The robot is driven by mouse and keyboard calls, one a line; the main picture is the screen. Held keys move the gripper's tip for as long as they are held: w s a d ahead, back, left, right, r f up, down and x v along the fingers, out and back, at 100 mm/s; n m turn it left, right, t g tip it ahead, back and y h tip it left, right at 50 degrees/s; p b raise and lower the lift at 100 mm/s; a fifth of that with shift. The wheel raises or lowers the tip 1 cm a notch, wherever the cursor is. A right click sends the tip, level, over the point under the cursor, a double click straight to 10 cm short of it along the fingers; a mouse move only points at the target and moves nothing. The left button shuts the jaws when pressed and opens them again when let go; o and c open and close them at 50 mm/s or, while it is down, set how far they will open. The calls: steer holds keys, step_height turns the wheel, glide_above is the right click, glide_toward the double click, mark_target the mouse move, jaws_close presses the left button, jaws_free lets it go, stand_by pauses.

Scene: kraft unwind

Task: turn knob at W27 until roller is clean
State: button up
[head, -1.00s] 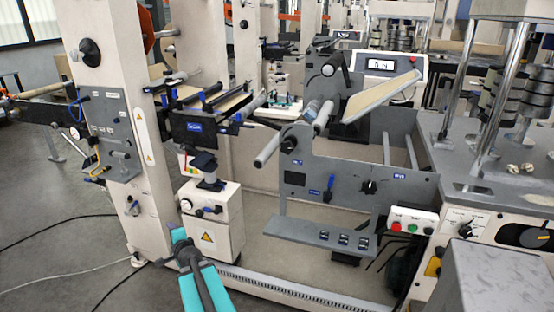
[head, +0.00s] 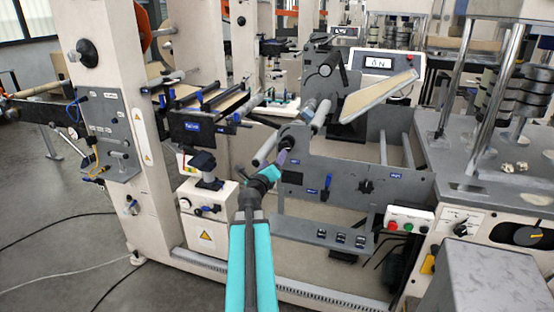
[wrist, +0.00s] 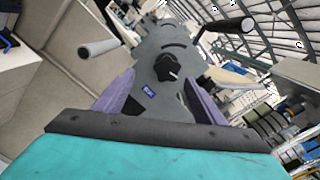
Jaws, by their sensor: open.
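A black knob (wrist: 168,67) sits on a grey side plate (wrist: 185,105), with a small blue label (wrist: 148,92) below it in the wrist view. The label's text is too small to read surely as W27. My gripper (head: 282,157) is in front of the plate's left end in the head view, close to a dark knob (head: 291,139) there. In the wrist view, my gripper's purple fingers (wrist: 160,88) are apart, with the knob seen beyond and between them. Nothing is held. Contact with the plate cannot be told. Whether any roller is clean cannot be told.
A bare roller end (wrist: 98,48) sticks out left of the knob, and a dark-ended bar (wrist: 235,26) right of it. Another black knob (head: 366,186) and a blue handle (head: 327,186) are on the panel. A button box (head: 409,219) stands lower right.

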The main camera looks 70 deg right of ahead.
mark_target(285, 147)
steer(key=shift+s+d+r+m+g, duration=0.15)
steer(key=shift+s+r+m+g, duration=0.15)
steer(key=shift+s, duration=0.35)
steer(key=shift+d, duration=0.1)
steer(key=shift+w+d, duration=0.15)
steer(key=shift+d, duration=2.3)
steer(key=shift+w+d, duration=0.15)
steer(key=shift+d, duration=2.3)
steer(key=c, duration=1.1)
steer(key=shift+o, duration=0.2)
